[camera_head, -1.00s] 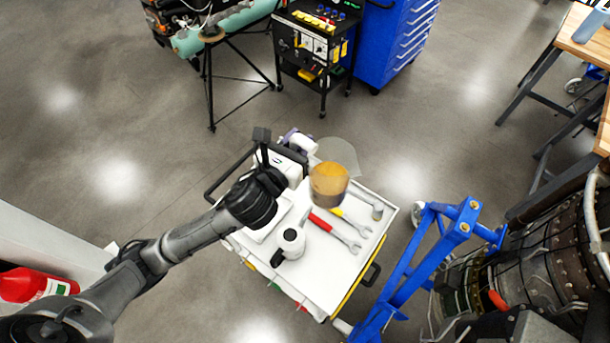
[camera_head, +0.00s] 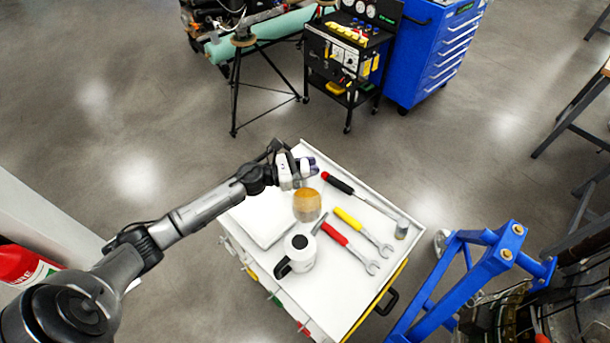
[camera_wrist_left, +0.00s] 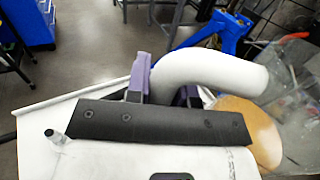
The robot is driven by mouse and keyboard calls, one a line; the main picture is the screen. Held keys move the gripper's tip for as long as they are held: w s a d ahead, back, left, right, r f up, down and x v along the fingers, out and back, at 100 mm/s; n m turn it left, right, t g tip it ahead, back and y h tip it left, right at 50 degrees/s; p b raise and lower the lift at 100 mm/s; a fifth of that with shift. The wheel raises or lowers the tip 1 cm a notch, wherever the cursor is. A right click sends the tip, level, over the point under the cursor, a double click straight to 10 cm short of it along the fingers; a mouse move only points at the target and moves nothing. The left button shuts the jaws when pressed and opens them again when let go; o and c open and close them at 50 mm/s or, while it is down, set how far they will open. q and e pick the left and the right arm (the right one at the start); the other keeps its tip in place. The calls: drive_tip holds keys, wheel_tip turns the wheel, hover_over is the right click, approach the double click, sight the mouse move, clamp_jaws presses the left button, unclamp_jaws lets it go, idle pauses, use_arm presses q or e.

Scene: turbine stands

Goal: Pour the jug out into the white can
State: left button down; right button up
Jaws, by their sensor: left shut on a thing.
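The jug is clear, with amber liquid (camera_head: 307,205) in its lower part and a thick white handle (camera_wrist_left: 215,72). My left gripper (camera_head: 306,168) is shut on this handle; its purple fingertips show on either side of it in the wrist view. The jug looks upright over the cart top; I cannot tell whether it touches. The jug's clear upper wall is hard to see in the head view. My right gripper is not in view.
The white-topped cart (camera_head: 335,310) also holds a red-handled wrench (camera_head: 347,246), a yellow-handled wrench (camera_head: 362,230), a red-and-black-handled tool (camera_head: 360,195) and a white box (camera_head: 258,222). A blue stand (camera_head: 470,270) is close at right. The cart's front is clear.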

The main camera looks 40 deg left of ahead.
use_arm(q)
drive_tip(key=shift+s+a+f+h, duration=0.15)
drive_tip(key=shift+a+f, duration=0.1)
drive_tip(key=shift+f, duration=0.25)
drive_tip(key=shift+s+a+f+h, duration=0.15)
drive_tip(key=shift+a+f, duration=0.1)
drive_tip(key=shift+f, duration=0.25)
drive_tip(key=shift+a+f+m+b, duration=0.15)
drive_tip(key=shift+f+m+b, duration=0.15)
drive_tip(key=shift+b, duration=0.15)
drive_tip(key=m+b, duration=0.3)
drive_tip(key=shift+w+a+r+h, duration=0.15)
drive_tip(key=shift+w+a+h, duration=0.15)
drive_tip(key=shift+w+a, duration=0.1)
